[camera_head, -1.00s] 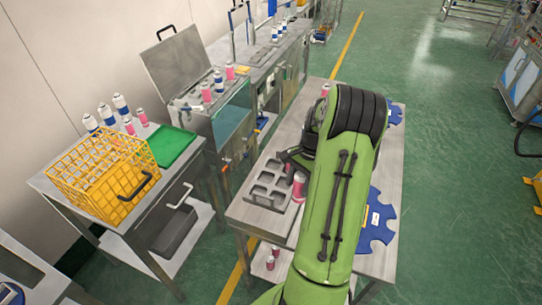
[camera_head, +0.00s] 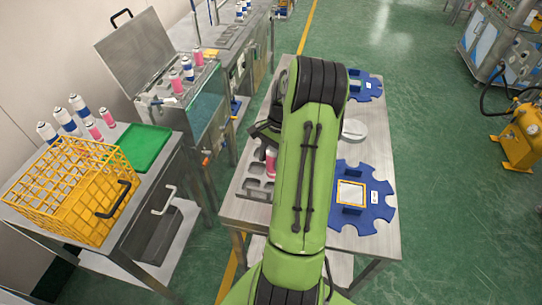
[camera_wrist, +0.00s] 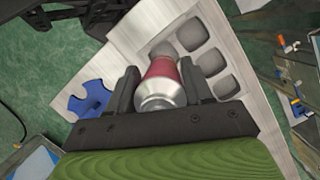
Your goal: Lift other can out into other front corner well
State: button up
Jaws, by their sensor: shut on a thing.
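My gripper (camera_wrist: 168,84) is shut on a can (camera_wrist: 163,72) with a red body and a silver domed top, held between its two fingers in the wrist view. The grey tray (camera_wrist: 202,47) lies just beyond the can, with several empty square wells visible; one is partly covered by the can. I cannot tell whether the can's base touches the tray. In the head view my green arm hides most of the gripper. A pink-red can (camera_head: 271,161) shows beside the arm at the tray (camera_head: 258,190), whose right part is hidden.
Blue notched fixtures (camera_head: 375,215) lie on the table right of my arm, near a round grey piece (camera_head: 354,130). A side table at left holds a yellow wire basket (camera_head: 65,190), a green mat (camera_head: 143,148) and several cans. An open-lidded bath (camera_head: 180,90) stands behind.

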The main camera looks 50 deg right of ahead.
jog(key=shift+f+b, duration=3.05)
jog(key=shift+f, duration=2)
jog(key=shift+s+f, duration=0.1)
jog(key=shift+f, duration=0.35)
jog(key=o, duration=1.1)
jog(key=p+v, duration=0.2)
jog(key=v, duration=1.3)
jog(key=shift+r+p, duration=0.3)
jog(key=shift+r, duration=0.1)
jog(key=shift+d, duration=0.1)
